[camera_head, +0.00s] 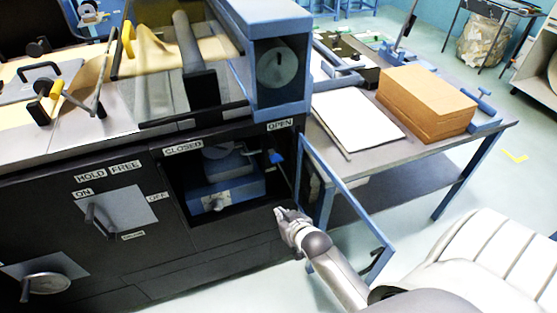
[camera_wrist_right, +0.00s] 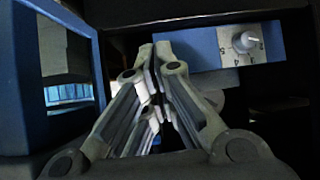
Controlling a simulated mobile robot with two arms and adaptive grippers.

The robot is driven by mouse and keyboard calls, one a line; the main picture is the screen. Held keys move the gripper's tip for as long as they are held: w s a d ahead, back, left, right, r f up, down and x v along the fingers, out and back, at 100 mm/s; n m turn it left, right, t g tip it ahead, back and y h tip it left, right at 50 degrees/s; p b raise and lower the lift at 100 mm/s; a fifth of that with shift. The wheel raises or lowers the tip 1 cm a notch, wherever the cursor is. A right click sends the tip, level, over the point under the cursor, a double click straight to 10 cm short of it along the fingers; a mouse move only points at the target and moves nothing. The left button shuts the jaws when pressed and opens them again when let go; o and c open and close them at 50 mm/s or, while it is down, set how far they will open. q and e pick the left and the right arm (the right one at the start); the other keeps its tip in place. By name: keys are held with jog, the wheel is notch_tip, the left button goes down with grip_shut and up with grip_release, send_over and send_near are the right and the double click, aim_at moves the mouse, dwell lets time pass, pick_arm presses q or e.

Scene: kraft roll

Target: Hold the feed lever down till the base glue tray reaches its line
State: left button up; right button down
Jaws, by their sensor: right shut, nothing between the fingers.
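My right gripper (camera_head: 283,213) is shut and empty, just in front of the open compartment in the black machine front. In the right wrist view its closed fingers (camera_wrist_right: 155,62) point into the dark compartment. Inside stands a blue unit (camera_head: 226,190) with a white dial knob (camera_head: 216,203); the knob also shows in the right wrist view (camera_wrist_right: 243,41), to the right of the fingers and apart from them. A small blue-tipped lever (camera_head: 275,157) is at the compartment's right side. I cannot tell which part is the feed lever, nor make out the glue tray or its line. My left gripper is out of view.
The compartment's blue-framed door (camera_head: 346,198) stands open to the right, beside my right arm. A lever on a grey plate (camera_head: 125,208) and a round handle (camera_head: 45,284) are further left. A side table (camera_head: 378,160) carries a brown stack (camera_head: 425,100) and white sheets (camera_head: 357,117).

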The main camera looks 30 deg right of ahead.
jog(key=w+d+r+t+h+b, duration=0.1)
jog(key=d+r+t, duration=0.1)
jog(key=r, duration=0.8)
jog(key=w+d+r+m+t+h+b, duration=0.1)
jog(key=d+r+t, duration=0.1)
jog(key=r, duration=0.8)
jog(key=shift+w+d+r, duration=0.15)
jog(key=shift+d+r, duration=0.05)
jog(key=shift+w, duration=0.15)
send_over(279, 156)
jog(key=s+a, duration=0.2)
jog(key=f, duration=0.2)
jog(key=shift+w+d+f, duration=0.15)
jog(key=shift+d+f, duration=0.1)
jog(key=shift+f, duration=2.05)
jog(key=shift+s, duration=0.2)
jog(key=shift+s+f+t+b, duration=0.1)
jog(key=shift+f+t+b, duration=0.15)
jog(key=shift+t+b, duration=0.25)
